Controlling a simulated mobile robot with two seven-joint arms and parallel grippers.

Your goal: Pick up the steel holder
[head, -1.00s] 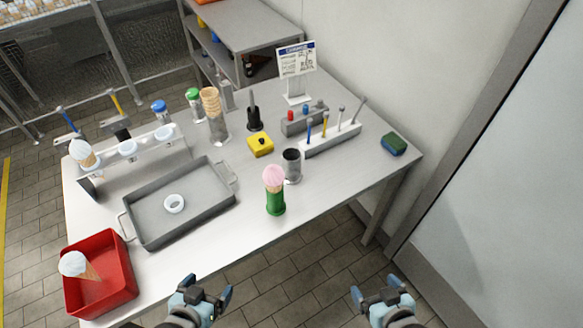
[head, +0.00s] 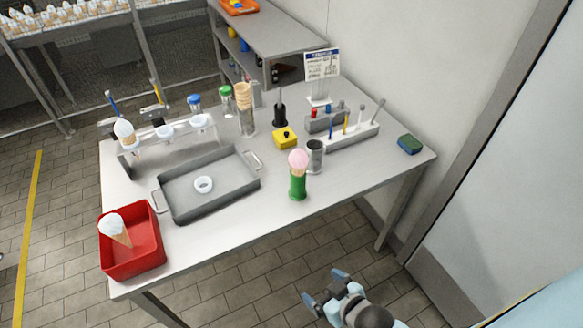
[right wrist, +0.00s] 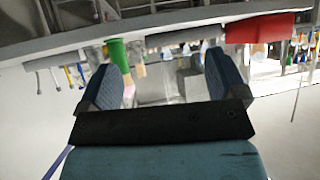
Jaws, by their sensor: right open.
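The steel holder (head: 315,157) is a dark grey, open-topped metal cylinder. It stands upright on the table, just behind and right of a green holder (head: 297,186) with a pink ice cream cone in it. My right gripper (head: 325,287) is open and empty, in front of the table's front edge and well away from the steel holder. I cannot clearly pick out the steel holder there. My left gripper is not in view.
On the table (head: 230,240) are a grey tray (head: 210,211), a red bin (head: 132,245) with a cone, a yellow block (head: 285,138), a tool rack (head: 345,138) and a sponge (head: 410,144). A wall stands behind. The front right tabletop is clear.

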